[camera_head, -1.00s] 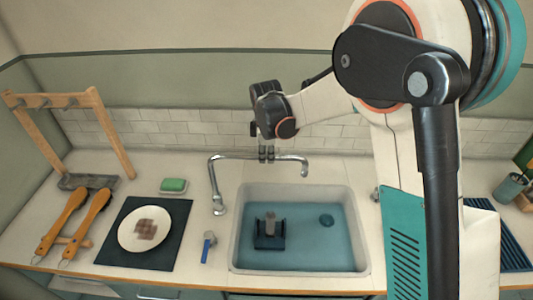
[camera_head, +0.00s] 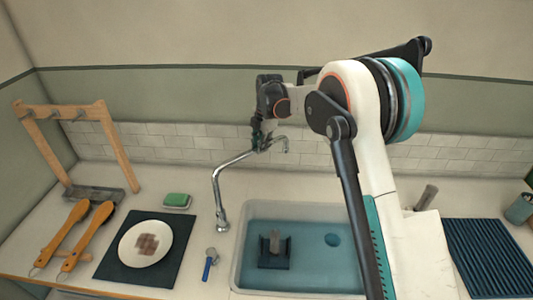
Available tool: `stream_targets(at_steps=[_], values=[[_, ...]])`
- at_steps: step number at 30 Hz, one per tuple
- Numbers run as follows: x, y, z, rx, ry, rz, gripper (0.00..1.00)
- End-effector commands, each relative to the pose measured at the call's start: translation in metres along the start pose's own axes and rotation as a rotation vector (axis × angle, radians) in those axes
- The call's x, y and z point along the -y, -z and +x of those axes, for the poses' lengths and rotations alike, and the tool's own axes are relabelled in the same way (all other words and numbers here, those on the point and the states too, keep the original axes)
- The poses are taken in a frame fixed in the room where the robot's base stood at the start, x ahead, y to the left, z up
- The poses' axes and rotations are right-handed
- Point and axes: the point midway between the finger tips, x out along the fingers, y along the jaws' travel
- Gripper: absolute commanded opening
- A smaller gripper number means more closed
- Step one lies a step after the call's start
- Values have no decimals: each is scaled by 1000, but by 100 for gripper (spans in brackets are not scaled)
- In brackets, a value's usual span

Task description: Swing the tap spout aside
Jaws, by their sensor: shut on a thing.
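The chrome tap spout (camera_head: 235,162) rises from its base left of the sink (camera_head: 238,262). It slants back and right toward the tiled wall, with its down-turned tip (camera_head: 286,145) behind the sink's back edge. My gripper (camera_head: 261,143) points down and is shut on the spout's horizontal tube, not far from the tip. The tube hides part of the fingertips. A blue tap handle (camera_head: 208,268) lies left of the sink.
To the left are a plate (camera_head: 145,243) on a dark mat (camera_head: 115,262), a green sponge (camera_head: 177,199), brushes (camera_head: 90,235) and a wooden rack (camera_head: 120,150). A ribbed blue mat (camera_head: 488,258) lies right.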

Motion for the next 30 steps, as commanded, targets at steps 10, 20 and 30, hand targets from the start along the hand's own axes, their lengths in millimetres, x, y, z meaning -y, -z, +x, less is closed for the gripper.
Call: stream_targets(at_steps=[10, 20, 30], values=[[-62, 9, 12, -61, 0, -310, 0], [-97, 24, 19, -99, 0, -503, 0], [-108, 31, 22, -114, 0, -577, 0]])
